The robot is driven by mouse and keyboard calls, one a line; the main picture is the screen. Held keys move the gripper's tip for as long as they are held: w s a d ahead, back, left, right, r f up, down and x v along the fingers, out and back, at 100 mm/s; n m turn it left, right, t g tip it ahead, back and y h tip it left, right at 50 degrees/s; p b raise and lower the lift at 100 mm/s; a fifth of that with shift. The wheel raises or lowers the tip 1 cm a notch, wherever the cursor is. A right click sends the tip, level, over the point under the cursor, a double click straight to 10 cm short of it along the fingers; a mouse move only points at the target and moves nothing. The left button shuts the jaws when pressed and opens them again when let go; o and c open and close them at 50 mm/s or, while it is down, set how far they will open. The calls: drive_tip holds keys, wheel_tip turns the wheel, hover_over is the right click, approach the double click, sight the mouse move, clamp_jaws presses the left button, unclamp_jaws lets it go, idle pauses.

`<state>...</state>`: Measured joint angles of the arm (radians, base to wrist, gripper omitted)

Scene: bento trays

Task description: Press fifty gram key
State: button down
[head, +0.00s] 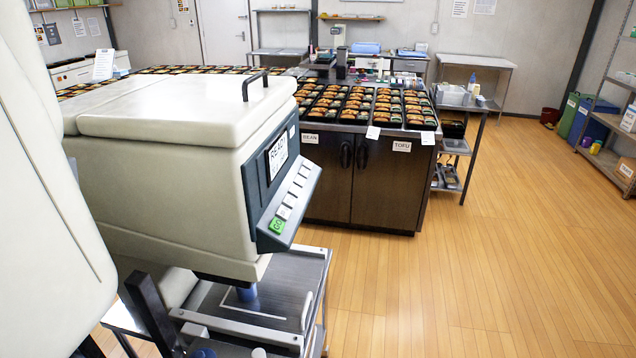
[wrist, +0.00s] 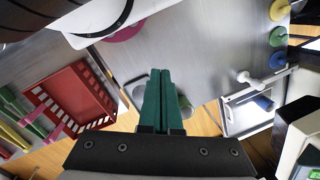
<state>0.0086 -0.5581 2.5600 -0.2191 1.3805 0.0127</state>
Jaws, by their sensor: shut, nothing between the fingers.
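The cream machine (head: 180,160) stands at the left in the head view, with a dark sloped key panel (head: 262,212) facing right. The pale keys' labels are too small to read, so I cannot tell which is the fifty gram key. My gripper (wrist: 160,74) shows in the wrist view, its green fingers shut together and empty. It touches no key in that view. I cannot make out the gripper in the head view.
A metal stand (head: 290,290) is under the machine. Behind it, a dark cabinet (head: 375,185) carries rows of filled bento trays. The wrist view shows a red slotted crate (wrist: 75,85) at left and coloured discs (wrist: 278,36) at right. The wooden floor (head: 480,250) at right is clear.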

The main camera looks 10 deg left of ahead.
sight(290, 201)
idle(0.5)
drive_tip(key=w+a+r+t+y, duration=0.3)
drive_tip(key=w+a+r, duration=0.2)
drive_tip(key=w, duration=1)
drive_tip(key=w+a+r+n+t+y, duration=0.1)
drive_tip(key=w+a+r, duration=0.4)
drive_tip(key=w, duration=1.1)
drive_tip(key=w+a+r+t+y, duration=0.4)
drive_tip(key=w+a, duration=0.5)
drive_tip(key=w, duration=0.7)
drive_tip(key=shift+a+r+t+y, duration=0.3)
drive_tip(key=shift+a+r, duration=0.1)
drive_tip(key=shift+r, duration=0.4)
drive_tip(key=shift+n, duration=0.3)
drive_tip(key=shift+a+f, duration=0.75)
drive_tip(key=shift+f, duration=0.55)
drive_tip(key=shift+a+f, duration=0.7)
drive_tip(key=shift+f, duration=0.55)
drive_tip(key=shift+a+f, duration=0.75)
drive_tip(key=shift+f, duration=0.55)
drive_tip(key=shift+a+f, duration=0.1)
drive_tip(key=shift+a+f, duration=0.1)
drive_tip(key=shift+f, duration=0.15)
